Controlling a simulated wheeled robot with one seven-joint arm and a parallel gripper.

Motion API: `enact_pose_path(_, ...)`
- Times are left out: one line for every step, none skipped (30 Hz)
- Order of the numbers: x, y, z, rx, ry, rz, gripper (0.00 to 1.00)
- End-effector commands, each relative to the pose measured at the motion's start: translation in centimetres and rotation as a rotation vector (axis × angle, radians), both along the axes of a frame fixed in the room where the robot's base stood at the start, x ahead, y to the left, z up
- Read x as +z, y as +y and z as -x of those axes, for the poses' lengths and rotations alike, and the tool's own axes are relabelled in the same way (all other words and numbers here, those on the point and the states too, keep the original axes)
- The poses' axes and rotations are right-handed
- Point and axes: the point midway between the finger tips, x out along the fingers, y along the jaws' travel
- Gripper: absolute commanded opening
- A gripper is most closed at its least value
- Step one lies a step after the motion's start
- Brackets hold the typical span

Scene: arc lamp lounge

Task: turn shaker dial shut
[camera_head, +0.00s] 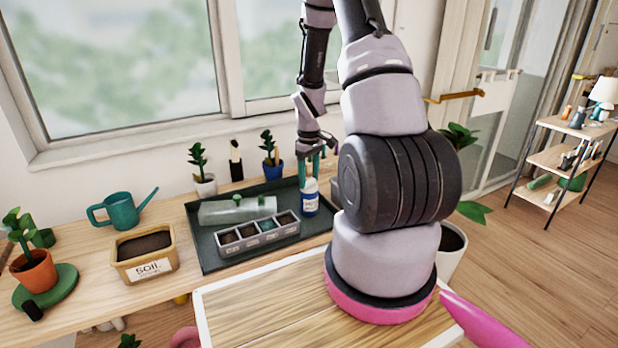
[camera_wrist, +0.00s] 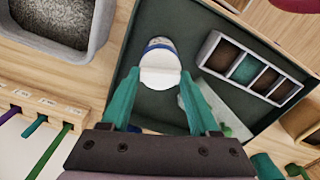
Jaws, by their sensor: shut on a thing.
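The shaker (camera_head: 310,203) is a small blue bottle with a white top, standing upright in the right part of the dark tray (camera_head: 212,262). In the wrist view the shaker's white dial (camera_wrist: 160,78) lies between the fingertips, with a bit of blue body beyond it. My gripper (camera_head: 312,178) comes down from above with its green fingers at the shaker's top. In the wrist view my gripper (camera_wrist: 161,80) is shut on the dial. The dial's markings and how far it is turned cannot be made out.
A compartment box (camera_head: 258,235) and a pale green cylinder (camera_head: 238,209) lie in the tray left of the shaker. Potted plants (camera_head: 271,160) stand behind it. A soil box (camera_head: 145,254) and a teal watering can (camera_head: 122,213) are further left.

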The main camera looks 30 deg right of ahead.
Motion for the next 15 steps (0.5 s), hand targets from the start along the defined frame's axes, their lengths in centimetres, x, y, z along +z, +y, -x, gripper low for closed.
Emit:
enact_pose_path(-0.02, 0.02, 0.0, -0.036, 0.0, 0.001, 0.06)
enact_pose_path(-0.02, 0.02, 0.0, -0.06, 0.0, 0.0, 0.06)
enact_pose_path(-0.02, 0.02, 0.0, -0.093, 0.0, 0.0, 0.06)
enact_pose_path(-0.02, 0.01, 0.0, -0.114, 0.0, 0.0, 0.06)
enact_pose_path(-0.02, -0.01, 0.01, -0.136, 0.0, 0.001, 0.06)
enact_pose_path(-0.02, -0.03, 0.01, -0.163, 0.001, 0.001, 0.06)
enact_pose_path(-0.02, -0.02, 0.02, -0.182, 0.0, 0.001, 0.06)
enact_pose_path(-0.02, 0.0, 0.01, -0.2, 0.0, 0.0, 0.06)
enact_pose_path(-0.02, 0.01, 0.0, -0.222, 0.0, 0.0, 0.06)
enact_pose_path(-0.02, 0.02, 0.0, -0.236, 0.0, 0.0, 0.06)
enact_pose_path(-0.02, 0.02, 0.0, -0.251, 0.0, 0.0, 0.06)
enact_pose_path(-0.02, 0.01, 0.0, -0.269, 0.0, 0.0, 0.06)
enact_pose_path(-0.02, 0.01, 0.0, -0.28, 0.0, 0.0, 0.06)
enact_pose_path(-0.02, 0.0, 0.01, -0.292, 0.0, 0.0, 0.06)
enact_pose_path(-0.02, -0.01, 0.01, -0.305, 0.0, 0.0, 0.06)
